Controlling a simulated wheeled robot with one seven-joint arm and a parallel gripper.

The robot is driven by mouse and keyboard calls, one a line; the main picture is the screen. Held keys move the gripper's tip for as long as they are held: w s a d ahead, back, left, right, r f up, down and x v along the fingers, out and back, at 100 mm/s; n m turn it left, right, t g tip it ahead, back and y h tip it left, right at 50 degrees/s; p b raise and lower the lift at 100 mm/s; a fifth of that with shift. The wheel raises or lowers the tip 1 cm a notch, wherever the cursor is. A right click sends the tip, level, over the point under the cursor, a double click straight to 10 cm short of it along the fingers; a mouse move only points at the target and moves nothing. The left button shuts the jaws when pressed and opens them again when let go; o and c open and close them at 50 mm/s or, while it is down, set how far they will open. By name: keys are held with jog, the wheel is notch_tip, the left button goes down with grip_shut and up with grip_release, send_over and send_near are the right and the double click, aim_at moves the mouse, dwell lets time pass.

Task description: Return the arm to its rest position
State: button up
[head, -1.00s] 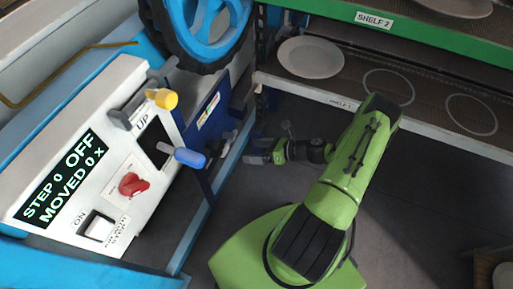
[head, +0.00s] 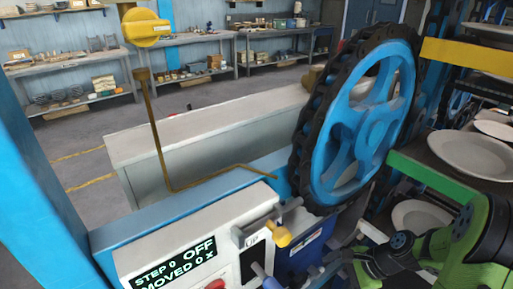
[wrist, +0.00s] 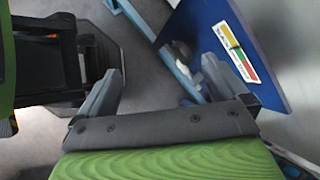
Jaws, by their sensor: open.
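My green arm (head: 430,252) shows at the lower right of the head view, bent, with its forward end low beside the machine. My gripper (wrist: 161,70) is open and empty in the wrist view, its two grey fingers spread wide apart. A blue panel (wrist: 245,50) with a coloured label is close beyond the right finger. I cannot tell whether they touch.
The white control box (head: 200,245) reads STEP 0 OFF, MOVED 0 X. A large blue wheel (head: 345,150) with a black tread rises behind it. Shelves with white plates (head: 468,155) stand at the right. Workbenches (head: 190,60) line the back.

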jog(key=s+a+r+n+h+p, duration=0.25)
jog(key=s+r+n, duration=0.2)
jog(key=r, duration=0.45)
jog(key=s+a+r+n+h+p, duration=0.1)
jog(key=s+a+r+n+h, duration=0.2)
jog(key=r+n, duration=0.5)
jog(key=s+r+n+t+p, duration=0.2)
jog(key=s+r+n+t, duration=0.1)
jog(key=s+r, duration=0.6)
jog(key=shift+s+a+r+h+p, duration=0.2)
jog(key=shift+h+p, duration=0.1)
jog(key=shift+h, duration=0.15)
jog(key=shift+n, duration=0.25)
